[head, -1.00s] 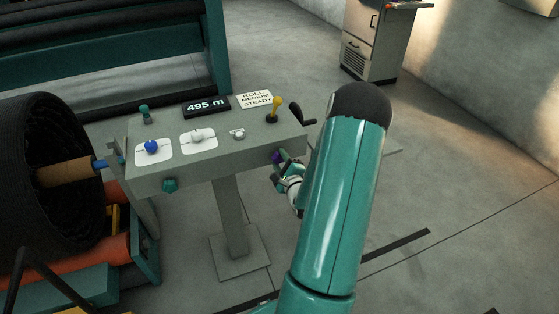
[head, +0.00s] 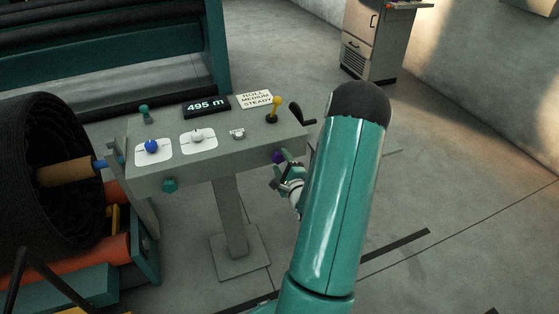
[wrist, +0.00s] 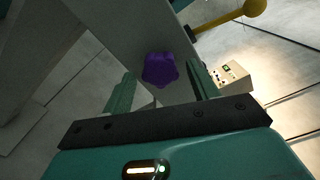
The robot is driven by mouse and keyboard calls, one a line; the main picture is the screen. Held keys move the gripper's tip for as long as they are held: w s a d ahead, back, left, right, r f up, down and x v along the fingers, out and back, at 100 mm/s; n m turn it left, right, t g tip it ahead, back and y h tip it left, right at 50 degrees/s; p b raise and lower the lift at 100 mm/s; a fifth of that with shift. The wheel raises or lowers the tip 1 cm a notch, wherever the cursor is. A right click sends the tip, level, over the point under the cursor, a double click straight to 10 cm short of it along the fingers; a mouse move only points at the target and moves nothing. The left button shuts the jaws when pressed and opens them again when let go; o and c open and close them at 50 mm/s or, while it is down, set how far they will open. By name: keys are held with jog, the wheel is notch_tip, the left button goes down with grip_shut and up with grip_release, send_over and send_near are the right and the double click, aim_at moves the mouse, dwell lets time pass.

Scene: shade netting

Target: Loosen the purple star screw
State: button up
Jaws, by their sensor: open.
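The purple star screw (head: 278,157) sits on the front face of the grey console (head: 215,166), near its right end. In the wrist view the purple star screw (wrist: 159,70) shows whole, a rounded star-shaped knob. My gripper (head: 287,170) is just in front of it, partly hidden by my arm. In the wrist view my gripper (wrist: 160,88) is open. Its two teal fingers stand apart, one to the left and one to the right of the screw, with visible space on both sides. I see no contact.
The console also carries a teal knob (head: 169,185) on its front, a blue knob (head: 152,146), a yellow-tipped lever (head: 277,103), a black crank (head: 303,115) and a display (head: 206,105). Floor right of my arm is clear.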

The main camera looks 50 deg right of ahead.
aim_at(280, 160)
jog(key=shift+v, duration=1.75)
jog(key=shift+o, duration=0.4)
jog(key=o, duration=0.5)
jog(key=shift+s+a, duration=0.1)
